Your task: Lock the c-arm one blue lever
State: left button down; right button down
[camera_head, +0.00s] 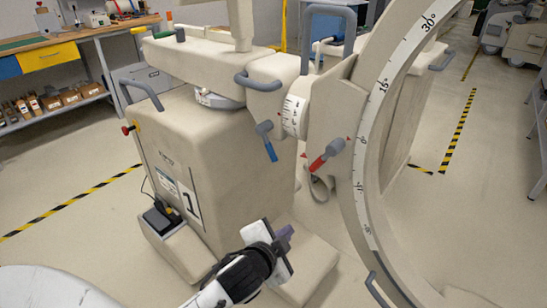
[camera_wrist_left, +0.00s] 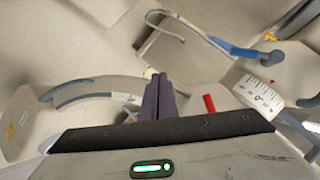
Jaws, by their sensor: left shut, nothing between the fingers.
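The beige c-arm unit labelled 1 (camera_head: 215,165) stands in the middle of the head view. Its blue lever (camera_head: 271,152) hangs from a grey hub, left of and below the white scale dial, with its blue end pointing down and slightly right. The blue lever also shows at the upper right of the left wrist view (camera_wrist_left: 238,50). My left gripper (camera_head: 284,235) is below the lever, apart from it. Its dark fingers (camera_wrist_left: 158,98) are together and hold nothing. My right gripper is not in view.
A red lever (camera_head: 327,154) sits right of the blue one. The large c-arm arc (camera_head: 372,150) with degree marks curves down on the right. A grey handle (camera_head: 258,82) juts out above the blue lever. A workbench (camera_head: 80,38) stands at the back left. Open floor lies left and right.

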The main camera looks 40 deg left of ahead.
aim_at(273, 156)
pick_arm(q)
jog(key=w+a+r+t+y, duration=0.1)
jog(key=w+a+r+y, duration=0.1)
jog(key=r, duration=0.4)
jog(key=w+a+r+y, duration=0.2)
jog(key=w+a+r, duration=0.1)
jog(key=r, duration=0.4)
jog(key=shift+w+a+t, duration=0.2)
jog(key=shift+a+t, duration=0.2)
jog(key=shift+a, duration=0.5)
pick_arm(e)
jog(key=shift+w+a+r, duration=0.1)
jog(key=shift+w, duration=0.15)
pick_arm(q)
jog(key=shift+s+a+f+b+x, duration=0.25)
jog(key=shift+a+x, duration=0.1)
jog(key=shift+x, duration=1.8)
jog(key=shift+s+a+f+b+x, duration=0.25)
jog(key=shift+a+x, duration=0.15)
jog(key=shift+x, duration=1.7)
jog(key=shift+s+a+f+b+x, duration=0.15)
jog(key=shift+s+a+b+x, duration=0.15)
jog(key=shift+x, duration=1.85)
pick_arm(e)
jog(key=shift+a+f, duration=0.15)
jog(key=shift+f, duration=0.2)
